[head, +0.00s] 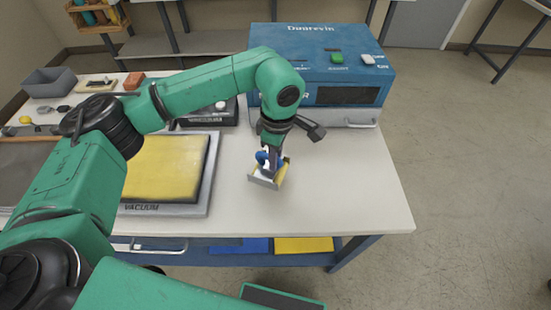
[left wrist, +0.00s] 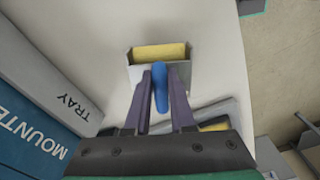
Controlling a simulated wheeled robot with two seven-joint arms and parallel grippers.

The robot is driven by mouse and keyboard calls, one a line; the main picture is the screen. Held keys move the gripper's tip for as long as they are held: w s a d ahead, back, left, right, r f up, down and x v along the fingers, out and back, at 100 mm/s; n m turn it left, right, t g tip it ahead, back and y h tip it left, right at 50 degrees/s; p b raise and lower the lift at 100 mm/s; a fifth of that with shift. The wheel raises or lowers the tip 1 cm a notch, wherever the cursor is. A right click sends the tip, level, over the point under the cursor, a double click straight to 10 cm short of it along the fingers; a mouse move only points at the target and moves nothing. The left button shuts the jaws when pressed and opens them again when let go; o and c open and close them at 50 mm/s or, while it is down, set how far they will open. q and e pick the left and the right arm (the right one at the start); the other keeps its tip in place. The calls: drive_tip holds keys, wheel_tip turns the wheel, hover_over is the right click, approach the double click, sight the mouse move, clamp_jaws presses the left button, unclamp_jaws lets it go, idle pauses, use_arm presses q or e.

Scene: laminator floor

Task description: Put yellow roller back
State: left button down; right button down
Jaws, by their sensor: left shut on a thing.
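The yellow roller (head: 285,174) is at the front of the blue machine, over the bare right part of the white table. It also shows in the left wrist view (left wrist: 160,52), lying across a grey open-topped bracket (left wrist: 144,72). Its blue handle (left wrist: 160,85) points back between the fingers. My left gripper (head: 269,152) is shut on the handle; its fingers (left wrist: 161,88) lie on both sides of it. I cannot tell whether the roller rests fully in the bracket or is just above it. My right gripper is not in view.
The blue machine (head: 315,60) with a grey tray front stands behind. A vacuum plate (head: 213,170) with a yellow mat (head: 165,168) lies left. A grey bin (head: 48,82) and small items stand far left. The white table (head: 360,190) is clear right of the gripper.

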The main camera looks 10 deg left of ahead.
use_arm(q)
wheel_tip(320, 180, down, 2)
drive_tip(key=shift+a+f, duration=0.15)
drive_tip(key=shift+f, duration=0.15)
drive_tip(key=c, duration=0.8)
unclamp_jaws()
drive_tip(key=shift+o, duration=0.2)
drive_tip(key=shift+r, duration=0.25)
drive_tip(key=r+b, duration=0.1)
drive_tip(key=r, duration=0.3)
drive_tip(key=r+b, duration=0.1)
drive_tip(key=r, duration=0.2)
drive_tip(key=r+b, duration=0.1)
drive_tip(key=r, duration=0.3)
drive_tip(key=shift+d+r, duration=0.3)
drive_tip(key=shift+d, duration=0.05)
drive_tip(key=shift+r, duration=0.1)
